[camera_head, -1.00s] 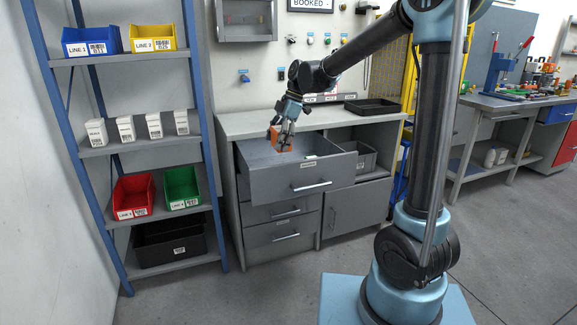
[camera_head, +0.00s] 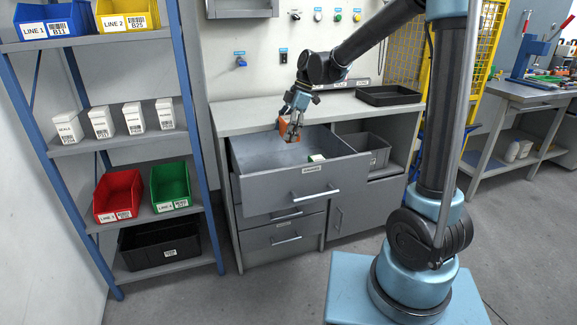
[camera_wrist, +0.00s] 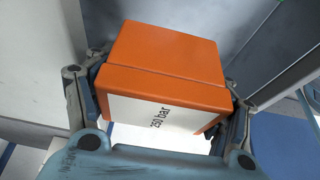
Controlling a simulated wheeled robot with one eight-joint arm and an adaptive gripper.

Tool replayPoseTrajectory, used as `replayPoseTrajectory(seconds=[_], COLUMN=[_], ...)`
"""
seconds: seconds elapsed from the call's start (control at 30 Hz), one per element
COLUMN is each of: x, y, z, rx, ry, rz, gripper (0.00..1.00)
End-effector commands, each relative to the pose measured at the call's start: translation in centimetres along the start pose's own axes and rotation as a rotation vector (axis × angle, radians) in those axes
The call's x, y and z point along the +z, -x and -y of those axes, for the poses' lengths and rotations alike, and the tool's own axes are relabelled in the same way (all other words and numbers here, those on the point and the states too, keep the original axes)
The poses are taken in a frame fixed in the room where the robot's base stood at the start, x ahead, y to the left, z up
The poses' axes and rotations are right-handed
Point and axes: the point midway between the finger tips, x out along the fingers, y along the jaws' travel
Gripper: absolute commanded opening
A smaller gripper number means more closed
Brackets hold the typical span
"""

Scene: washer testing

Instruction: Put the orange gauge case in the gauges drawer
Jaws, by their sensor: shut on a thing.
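The orange gauge case (camera_head: 289,130) is in my gripper (camera_head: 294,126), above the back part of the open top drawer (camera_head: 262,192). In the wrist view the case (camera_wrist: 165,65) fills the middle, with a white label reading "250 bar". My gripper (camera_wrist: 160,112) has a finger on either side of the case and is shut on it. The drawer is pulled out and bears a front label too small to read. A small pale and green item (camera_head: 316,158) lies inside it. Whether the case touches the drawer floor cannot be told.
A black tray (camera_head: 390,95) lies on the cabinet top. A grey bin (camera_head: 362,150) sits in the open bay right of the drawer. A blue shelf rack (camera_head: 185,90) with bins and small white boxes stands at the left. Two closed drawers are below.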

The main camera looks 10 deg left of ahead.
Motion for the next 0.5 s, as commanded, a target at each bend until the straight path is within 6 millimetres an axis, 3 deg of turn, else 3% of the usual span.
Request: replayPoseTrajectory(seconds=[0.3, 0.5], x=[3.0, 4.1], y=[-6.1, -8.5], z=[-0.1, -0.1], rx=[0.002, 0.003], ry=[-0.005, -0.007], rz=[0.0, 0.0], gripper=[0.43, 0.43])
